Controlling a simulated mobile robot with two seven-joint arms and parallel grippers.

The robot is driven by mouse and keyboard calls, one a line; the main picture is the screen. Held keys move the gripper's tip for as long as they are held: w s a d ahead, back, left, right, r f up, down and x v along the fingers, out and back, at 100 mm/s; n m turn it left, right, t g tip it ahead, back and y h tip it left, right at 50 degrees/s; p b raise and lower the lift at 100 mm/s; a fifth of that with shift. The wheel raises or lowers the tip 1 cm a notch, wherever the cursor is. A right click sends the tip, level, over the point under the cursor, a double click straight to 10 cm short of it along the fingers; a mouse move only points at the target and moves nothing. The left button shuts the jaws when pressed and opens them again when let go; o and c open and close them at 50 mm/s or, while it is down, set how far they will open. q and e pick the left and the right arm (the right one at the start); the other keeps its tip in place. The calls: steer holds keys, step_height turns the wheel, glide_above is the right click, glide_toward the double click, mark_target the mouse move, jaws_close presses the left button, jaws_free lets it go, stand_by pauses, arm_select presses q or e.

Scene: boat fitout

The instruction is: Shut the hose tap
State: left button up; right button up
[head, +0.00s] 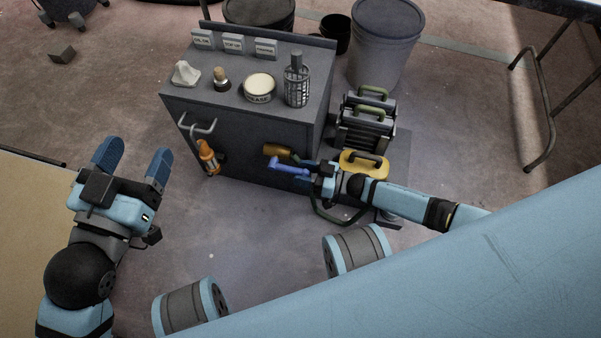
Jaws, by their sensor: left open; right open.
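The hose tap (276,150) has a brass-coloured body on the front face of the grey cabinet, near its right side. A bright blue bent lever (288,167) sticks out just below it, pointing right. My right gripper (304,171) reaches in from the right and is open, its fingers around or beside the lever's right end; contact is too small to tell. A dark green hose (322,211) shows below the gripper, partly hidden by my arm. My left gripper (133,159) is open and empty, left of the cabinet and away from the tap.
The grey cabinet (240,172) carries several small items, including a grease tin (259,87). An orange object (208,157) hangs at its front handle. A yellow handled case (362,163) stands right of the tap, close to my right arm. Buckets (384,45) stand behind.

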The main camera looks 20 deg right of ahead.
steer(key=shift+w+a, duration=0.3)
steer(key=shift+a, duration=0.1)
jaws_close()
